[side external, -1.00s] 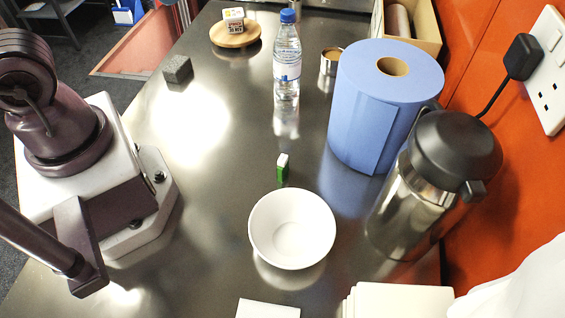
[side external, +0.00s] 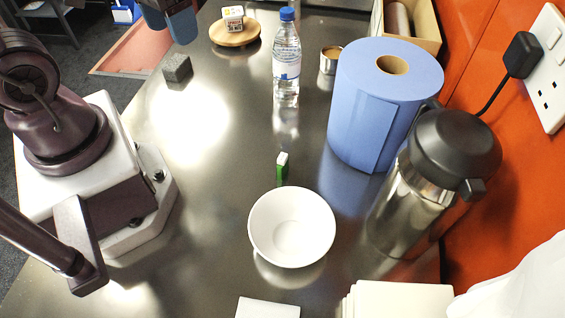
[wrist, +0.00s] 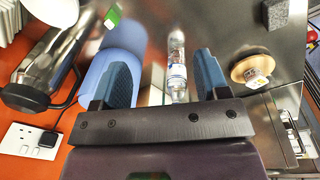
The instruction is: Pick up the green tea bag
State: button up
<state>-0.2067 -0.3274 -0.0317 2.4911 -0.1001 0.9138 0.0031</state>
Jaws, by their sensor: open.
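The green tea bag (side external: 282,167), a small green packet with a white top, stands on the steel counter just behind the white bowl (side external: 291,228) in the side view. It also shows near the top of the wrist view as a green and white packet (wrist: 113,17). My gripper (side external: 170,24) shows at the top of the side view as blue fingers, high and far from the tea bag. In the wrist view its two blue fingers (wrist: 161,78) are apart with nothing held between them.
A water bottle (side external: 287,60), metal cup (side external: 330,60), blue paper roll (side external: 383,105) and steel flask (side external: 430,185) stand to the right. A round wooden board (side external: 236,37) and dark grey block (side external: 177,69) are at the back left. The counter left of the tea bag is clear.

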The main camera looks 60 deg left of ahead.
aim_at(283, 156)
jog(key=s+d+f+n+g+h, duration=0.1)
jog(key=d+f+n+g+h, duration=0.15)
jog(key=f+n+h, duration=0.3)
jog(key=s+d+f+n+g+h, duration=0.1)
jog(key=d+f+n+g+h, duration=0.1)
jog(key=d+f+n+h, duration=0.35)
jog(key=w+f+n+t+h, duration=0.3)
jog(key=w+f+n+t, duration=0.4)
jog(key=n+t, duration=0.55)
jog(key=shift+m+t, duration=0.6)
jog(key=shift+m, duration=0.05)
jog(key=f, duration=0.4)
jog(key=w+f, duration=0.1)
jog(key=shift+d+f, duration=0.15)
jog(key=shift+f, duration=0.25)
jog(key=shift+f+x, duration=0.25)
jog(key=shift+x, duration=3.5)
jog(key=shift+r, duration=0.15)
jog(key=c, duration=1)
